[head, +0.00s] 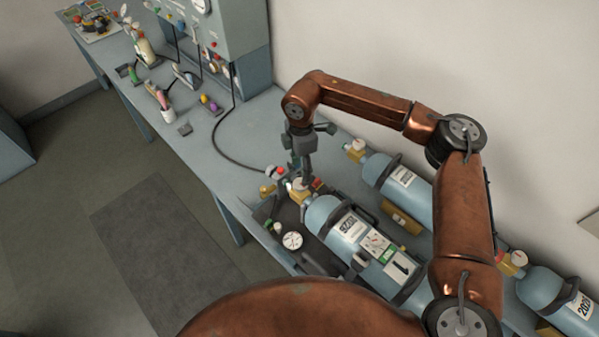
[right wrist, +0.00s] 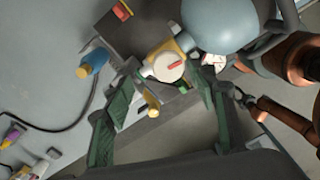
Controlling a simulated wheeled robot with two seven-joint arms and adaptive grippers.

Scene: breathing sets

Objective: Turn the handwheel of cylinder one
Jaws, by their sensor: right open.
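Several light blue cylinders lie on the bench; which one is cylinder one I cannot read. The handwheel shows between the open green fingers of my right gripper (right wrist: 163,78); contact is unclear. My left gripper is not visible.
A pressure gauge (head: 292,240) sits beside the near valve. A second cylinder (head: 400,188) lies behind, near the wall, and another (head: 545,290) lies at lower right. A black hose (head: 225,150) curves over the bench. A grey-blue panel unit (head: 235,40) stands at the back.

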